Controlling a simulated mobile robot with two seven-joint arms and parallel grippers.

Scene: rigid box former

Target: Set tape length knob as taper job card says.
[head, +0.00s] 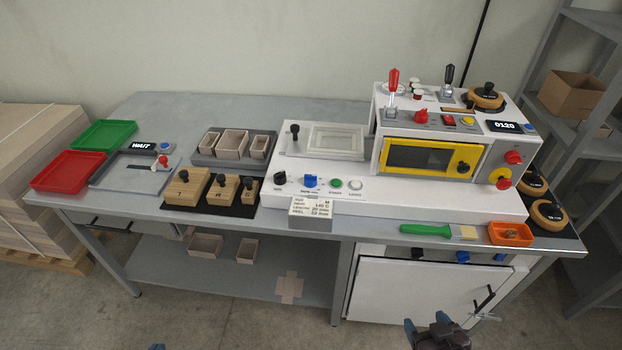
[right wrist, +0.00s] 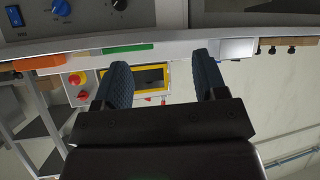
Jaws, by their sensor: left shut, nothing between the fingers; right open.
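The white taper machine (head: 430,205) stands on the bench; its front panel has a black knob (head: 280,178) and a blue knob (head: 310,180) with small labels I cannot read surely. The job card (head: 311,208) hangs below them at the panel's front edge; its several lines, one apparently a length in mm, are too small to read surely. My right gripper (head: 437,328) is open and empty, low in front of the cabinet; its spread fingers show in the right wrist view (right wrist: 162,78). Only a tip of my left gripper (head: 157,347) shows at the bottom edge, shut and away from the knobs.
A green button (head: 336,183) and a white button (head: 355,184) sit right of the blue knob. A green-handled brush (head: 425,230) and an orange tray (head: 510,233) lie along the front edge. Wooden blocks (head: 187,188) stand left of the machine. More knobs (head: 462,257) are on the cabinet below.

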